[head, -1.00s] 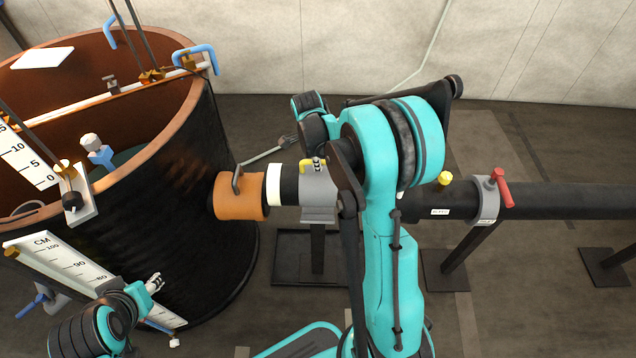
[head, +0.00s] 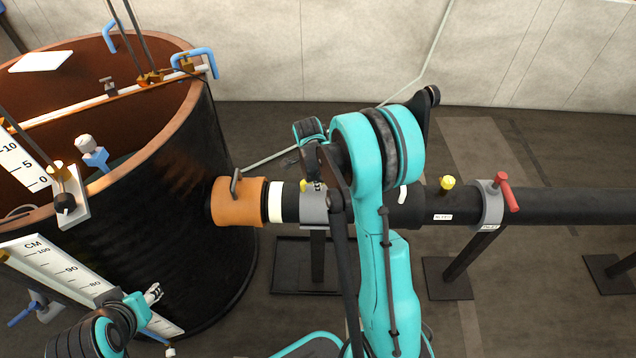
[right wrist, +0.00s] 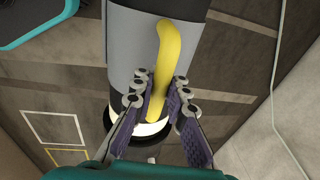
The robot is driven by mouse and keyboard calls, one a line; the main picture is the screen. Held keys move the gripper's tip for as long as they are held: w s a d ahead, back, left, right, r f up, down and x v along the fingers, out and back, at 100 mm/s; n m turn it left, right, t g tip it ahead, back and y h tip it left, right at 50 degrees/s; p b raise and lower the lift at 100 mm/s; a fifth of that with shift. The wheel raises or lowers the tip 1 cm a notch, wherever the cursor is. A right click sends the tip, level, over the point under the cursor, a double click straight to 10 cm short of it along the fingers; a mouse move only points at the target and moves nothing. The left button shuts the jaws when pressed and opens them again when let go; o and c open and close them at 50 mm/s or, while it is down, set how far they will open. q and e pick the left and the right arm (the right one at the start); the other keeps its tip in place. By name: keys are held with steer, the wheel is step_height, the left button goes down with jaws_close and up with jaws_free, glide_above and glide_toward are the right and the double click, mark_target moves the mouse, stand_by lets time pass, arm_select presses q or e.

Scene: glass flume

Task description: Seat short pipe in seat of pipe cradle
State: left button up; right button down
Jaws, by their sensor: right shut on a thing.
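The short pipe, with a white band (head: 276,202), a black part and a grey section (head: 314,207), lies level in line between an orange collar and a long black pipe. A yellow handle (right wrist: 163,58) stands on its grey section. My right gripper (right wrist: 158,92) is shut on this handle, with purple pads on both sides. In the head view my right gripper (head: 316,181) comes down from above, and my arm hides the pipe's right end. The pipe cradle (head: 318,262) stands below the grey section. Contact in its seat is not clear. My left gripper (head: 153,293) is low left, apart from the pipe.
The orange collar (head: 237,202) projects from the big dark tank (head: 180,200). The long black pipe (head: 560,206) runs right, with a grey clamp (head: 490,203), red handle (head: 506,192) and yellow knob (head: 447,183). Blue-handled fittings and scale boards (head: 60,265) crowd the left. Floor shows around the stands.

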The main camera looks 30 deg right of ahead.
steer(key=c, duration=1.5)
jaws_free()
steer(key=shift+f, duration=0.1)
steer(key=shift+c, duration=0.2)
step_height(320, 180, up, 11)
steer(key=a+p, duration=0.2)
steer(key=p, duration=0.2)
steer(key=s+a+r+n+t, duration=0.3)
steer(key=s+a+r+n, duration=0.4)
steer(key=s+r+n, duration=0.3)
steer(key=s+a+n+t+y, duration=0.1)
steer(key=s+a+n+t, duration=0.2)
steer(key=n, duration=1.1)
steer(key=shift+s+a+r+y, duration=0.35)
steer(key=shift+s+a, duration=1.4)
steer(key=shift+s, duration=1.25)
